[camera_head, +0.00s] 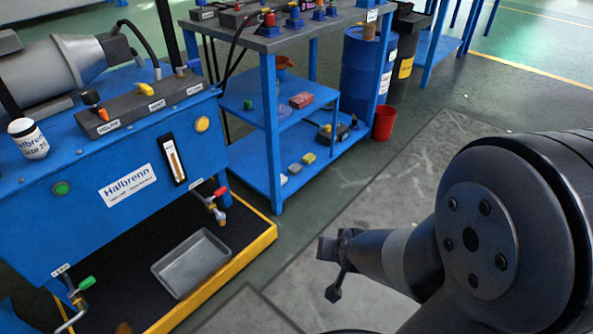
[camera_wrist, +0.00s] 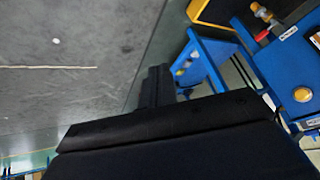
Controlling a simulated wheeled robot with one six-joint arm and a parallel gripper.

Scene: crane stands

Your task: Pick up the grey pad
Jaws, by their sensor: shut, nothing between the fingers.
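Small pads lie in a row on the lower shelf of the blue bench. A grey one (camera_head: 294,169) sits beside a yellow pad (camera_head: 308,158). Another pale item (camera_head: 283,180) lies at the shelf's near edge, too small to tell clearly. My gripper (camera_head: 330,268) is shut and empty, over the floor to the right of and nearer than the shelf. In the wrist view my dark gripper fingers (camera_wrist: 155,88) are together with nothing between them. The shelf shows there too, with small blurred items (camera_wrist: 183,65) on it; I cannot tell which is grey.
A blue Halbrenn machine (camera_head: 105,190) stands at left over a yellow-edged drip area with a grey tray (camera_head: 192,263). A red bucket (camera_head: 385,122) and blue drum (camera_head: 366,70) stand behind.

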